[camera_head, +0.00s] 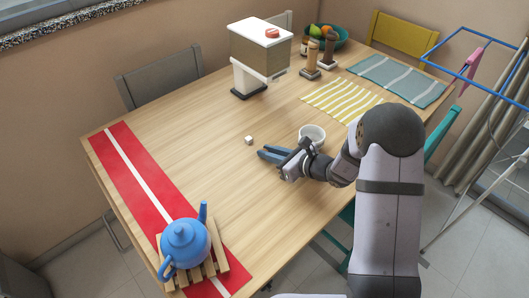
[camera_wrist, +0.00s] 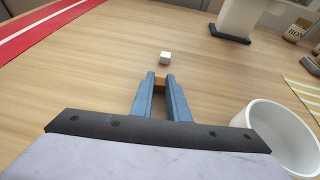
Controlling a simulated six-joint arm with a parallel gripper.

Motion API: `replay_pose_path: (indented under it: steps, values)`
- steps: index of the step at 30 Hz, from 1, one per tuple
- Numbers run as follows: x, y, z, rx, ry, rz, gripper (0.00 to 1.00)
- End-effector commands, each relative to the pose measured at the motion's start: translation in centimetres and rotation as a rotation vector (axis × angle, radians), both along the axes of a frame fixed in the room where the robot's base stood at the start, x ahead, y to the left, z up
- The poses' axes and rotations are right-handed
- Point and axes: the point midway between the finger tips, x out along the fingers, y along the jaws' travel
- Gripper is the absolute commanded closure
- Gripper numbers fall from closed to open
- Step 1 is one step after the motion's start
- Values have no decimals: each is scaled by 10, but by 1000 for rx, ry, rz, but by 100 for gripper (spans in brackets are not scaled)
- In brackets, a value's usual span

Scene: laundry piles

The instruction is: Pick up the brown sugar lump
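The brown sugar lump (camera_wrist: 160,83) shows in the wrist view between the tips of my gripper (camera_wrist: 161,78). It fills the narrow gap between the two blue fingers, which appear to touch it on both sides. Its lower part is hidden by the fingers. In the head view my gripper (camera_head: 266,154) is low over the middle of the table, and the brown lump cannot be made out there. A white lump (camera_head: 249,139) lies on the wood just beyond the fingertips. It also shows ahead of them in the wrist view (camera_wrist: 165,57).
A white cup (camera_head: 313,134) stands close to the right of my gripper. A box-shaped dispenser (camera_head: 258,52), two mills (camera_head: 312,62) and a fruit bowl (camera_head: 340,38) stand at the back. A blue teapot (camera_head: 186,243) sits front left. The table's left middle is clear.

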Motion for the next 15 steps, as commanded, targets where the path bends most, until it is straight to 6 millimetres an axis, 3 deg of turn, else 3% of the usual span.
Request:
replay_pose_path:
  steps: [15]
  values:
    - [0, 0, 8, 0, -2, 1, 100]
